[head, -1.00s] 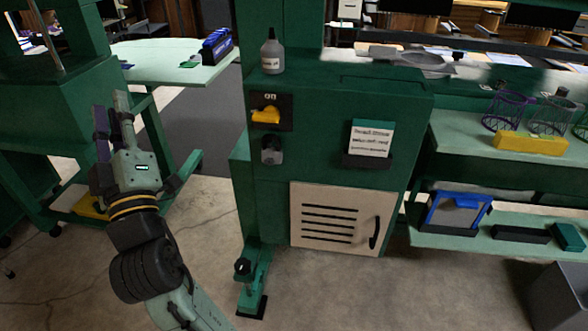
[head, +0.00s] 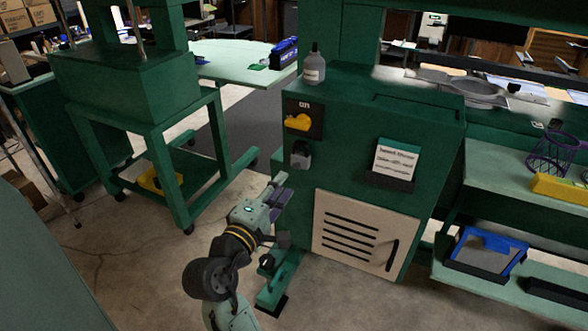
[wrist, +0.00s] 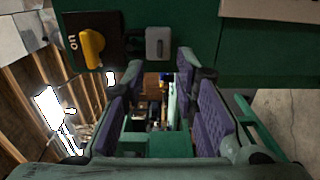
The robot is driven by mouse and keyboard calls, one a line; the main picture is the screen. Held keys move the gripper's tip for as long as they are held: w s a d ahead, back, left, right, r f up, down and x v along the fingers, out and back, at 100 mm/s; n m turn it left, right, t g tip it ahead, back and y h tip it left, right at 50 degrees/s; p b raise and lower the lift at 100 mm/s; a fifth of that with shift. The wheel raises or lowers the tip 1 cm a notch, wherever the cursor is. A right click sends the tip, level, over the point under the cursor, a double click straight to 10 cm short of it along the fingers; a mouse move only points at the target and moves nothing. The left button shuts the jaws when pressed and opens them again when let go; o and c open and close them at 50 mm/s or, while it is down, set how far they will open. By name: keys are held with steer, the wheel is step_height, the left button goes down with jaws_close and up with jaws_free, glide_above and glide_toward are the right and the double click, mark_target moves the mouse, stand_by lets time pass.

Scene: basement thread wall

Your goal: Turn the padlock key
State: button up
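The grey padlock (head: 300,155) hangs on the front of the green cabinet, just below a yellow rotary switch (head: 298,122) on a black plate marked ON. In the wrist view the padlock (wrist: 158,43) is at the top centre, beside the yellow switch (wrist: 92,46). I cannot make out a key on it. My gripper (head: 280,192) is in front of the cabinet, lower and a little left of the padlock in the picture. In the wrist view my gripper (wrist: 163,82) has its purple-padded fingers spread, with nothing between them. The padlock appears beyond the fingertips, apart from them.
The green cabinet (head: 350,110) has a beige vented door (head: 365,235) and a sign (head: 395,160). A grey bottle (head: 314,66) stands on top. A green foot bracket (head: 277,285) juts out at its lower left. Shelves stand right, a wheeled green frame (head: 160,150) left.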

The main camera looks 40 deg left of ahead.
mark_target(295, 168)
steer(key=p+x, duration=0.1)
steer(key=x, duration=0.5)
steer(key=shift+w+a, duration=0.1)
steer(key=shift+w, duration=0.15)
jaws_close()
